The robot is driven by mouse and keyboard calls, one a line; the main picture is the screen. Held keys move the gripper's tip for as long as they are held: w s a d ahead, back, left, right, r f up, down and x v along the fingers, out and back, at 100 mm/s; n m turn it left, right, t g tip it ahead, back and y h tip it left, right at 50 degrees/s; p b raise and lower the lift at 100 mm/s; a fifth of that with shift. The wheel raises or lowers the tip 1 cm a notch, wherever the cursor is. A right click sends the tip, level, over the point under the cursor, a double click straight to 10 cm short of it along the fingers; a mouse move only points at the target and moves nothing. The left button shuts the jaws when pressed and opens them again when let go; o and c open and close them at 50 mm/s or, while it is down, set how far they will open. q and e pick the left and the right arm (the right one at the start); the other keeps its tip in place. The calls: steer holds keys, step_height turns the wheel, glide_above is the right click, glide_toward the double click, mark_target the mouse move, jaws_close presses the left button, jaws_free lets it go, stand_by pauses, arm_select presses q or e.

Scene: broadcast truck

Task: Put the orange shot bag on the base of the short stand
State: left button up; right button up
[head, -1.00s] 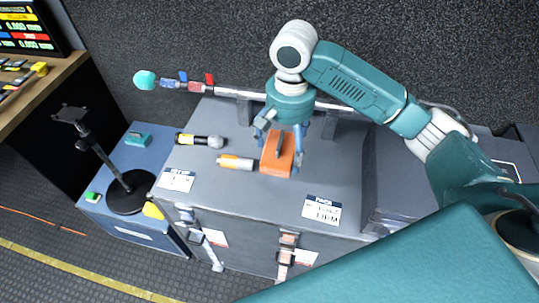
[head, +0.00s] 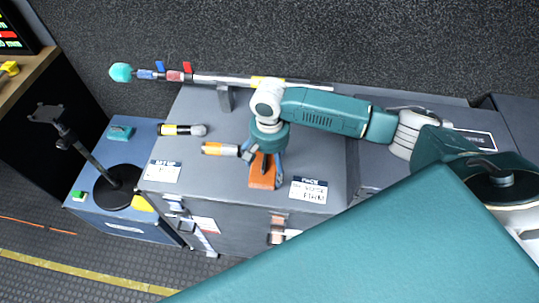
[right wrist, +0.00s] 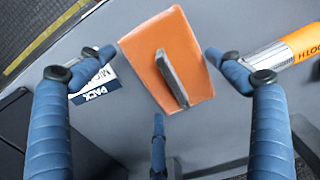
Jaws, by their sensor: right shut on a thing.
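The orange shot bag (head: 262,172), a block with a dark strap handle, is at the front edge of the grey case, left of the PACK label. My right gripper (head: 262,158) is over it, shut on it; in the right wrist view the bag (right wrist: 165,60) shows between the blue fingers (right wrist: 152,85). I cannot tell if the bag touches the case top. The short stand (head: 85,150) is black, with a tilted-looking pole and top plate; its round base (head: 112,196) lies bare on the blue case at left. My left gripper is not in view.
The grey case top (head: 225,110) holds an orange-banded cylinder (head: 220,149) beside the bag and a yellow-banded one (head: 180,130). A boom pole (head: 220,79) lies along the back. A teal item (head: 120,133) and a green-white one (head: 78,196) are near the stand base.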

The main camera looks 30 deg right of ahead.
steer(key=shift+w+f, duration=0.15)
steer(key=shift+f, duration=0.3)
steer(key=o, duration=1.7)
steer(key=shift+f, duration=0.2)
steer(key=shift+r, duration=0.1)
